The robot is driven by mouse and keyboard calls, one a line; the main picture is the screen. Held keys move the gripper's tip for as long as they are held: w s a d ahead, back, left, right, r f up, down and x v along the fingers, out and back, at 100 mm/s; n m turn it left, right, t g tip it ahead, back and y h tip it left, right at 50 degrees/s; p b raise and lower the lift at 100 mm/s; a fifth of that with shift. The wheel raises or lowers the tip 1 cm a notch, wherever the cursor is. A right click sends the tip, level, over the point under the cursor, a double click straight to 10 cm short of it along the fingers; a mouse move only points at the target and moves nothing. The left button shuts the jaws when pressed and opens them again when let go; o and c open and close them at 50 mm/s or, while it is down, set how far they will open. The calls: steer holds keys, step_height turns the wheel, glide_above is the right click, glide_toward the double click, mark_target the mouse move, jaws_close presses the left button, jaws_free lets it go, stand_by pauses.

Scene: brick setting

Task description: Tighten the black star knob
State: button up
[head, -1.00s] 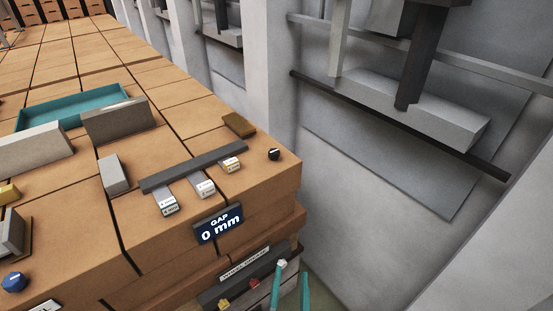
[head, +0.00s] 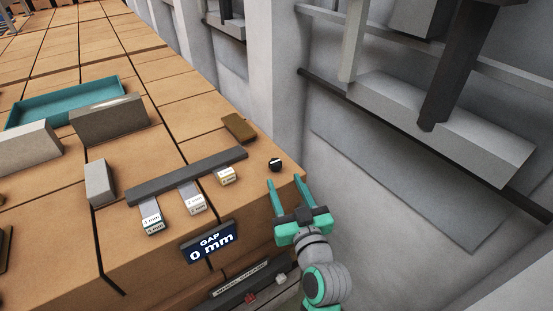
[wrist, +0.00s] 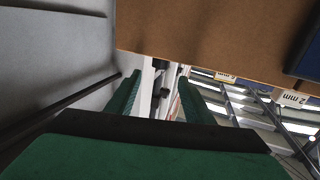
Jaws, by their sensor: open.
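The black star knob (head: 276,164) is a small dark knob with a pale mark. It sits on the brown brick top near the right-hand corner of the stack in the head view. My gripper (head: 289,184) has teal fingers spread apart and empty, just in front of the knob at the stack's right edge and apart from it. In the wrist view the two green fingers (wrist: 160,95) are apart, with small dark shapes between them; I cannot tell if one is the knob.
A dark bar with labelled gauge tabs (head: 192,200) lies left of the knob. A "GAP 0 mm" sign (head: 209,241) is on the front edge. A brown block (head: 239,127) lies behind the knob. A teal tray (head: 66,102) is further left. A grey wall with ledges stands right.

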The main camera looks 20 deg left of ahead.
mark_target(277, 166)
steer(key=x, duration=0.9)
steer(key=shift+w+a, duration=0.15)
steer(key=shift+a, duration=0.1)
steer(key=c, duration=1.1)
